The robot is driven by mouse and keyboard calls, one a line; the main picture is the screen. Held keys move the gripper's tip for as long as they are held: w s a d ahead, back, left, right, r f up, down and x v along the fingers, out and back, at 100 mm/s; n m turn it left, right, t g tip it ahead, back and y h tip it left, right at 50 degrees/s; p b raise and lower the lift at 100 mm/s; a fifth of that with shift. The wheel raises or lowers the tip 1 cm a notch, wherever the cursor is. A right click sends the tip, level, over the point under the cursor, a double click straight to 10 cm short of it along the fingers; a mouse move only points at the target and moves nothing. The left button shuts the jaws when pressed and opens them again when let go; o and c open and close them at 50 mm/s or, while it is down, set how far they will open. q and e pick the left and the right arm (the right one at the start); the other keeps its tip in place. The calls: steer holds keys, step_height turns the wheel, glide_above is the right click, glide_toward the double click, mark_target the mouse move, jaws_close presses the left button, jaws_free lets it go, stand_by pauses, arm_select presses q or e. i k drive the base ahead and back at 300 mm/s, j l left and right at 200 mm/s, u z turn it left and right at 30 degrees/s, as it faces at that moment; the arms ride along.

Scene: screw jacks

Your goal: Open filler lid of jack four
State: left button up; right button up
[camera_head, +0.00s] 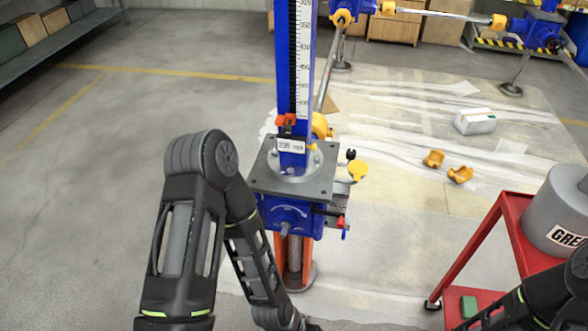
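A screw jack stands in the middle. It has a blue column (284,60) with a white scale (305,60), a grey top plate (265,178) and a blue gear housing (285,215). A round yellow cap (357,171) sits at the plate's right side, beside a small black knob (351,154). I cannot tell whether this cap is the filler lid or whether it is open. No jack number is readable. My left arm reaches up in front of the jack and bends down past its left side; its gripper is below the picture. My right arm shows only in the lower right corner.
A red cart (514,230) with a grey drum (562,215) stands at the right. Two yellow pieces (460,174) and a white box (475,121) lie on the floor sheet. More blue jack units (535,29) with shafts stand behind. The floor at left is clear.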

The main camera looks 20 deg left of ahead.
mark_target(358, 168)
steer(key=u, duration=0.25)
steer(key=l+z, duration=0.3)
steer(key=l, duration=0.4)
steer(key=l+z, duration=0.25)
steer(key=l, duration=0.45)
steer(key=i, duration=0.05)
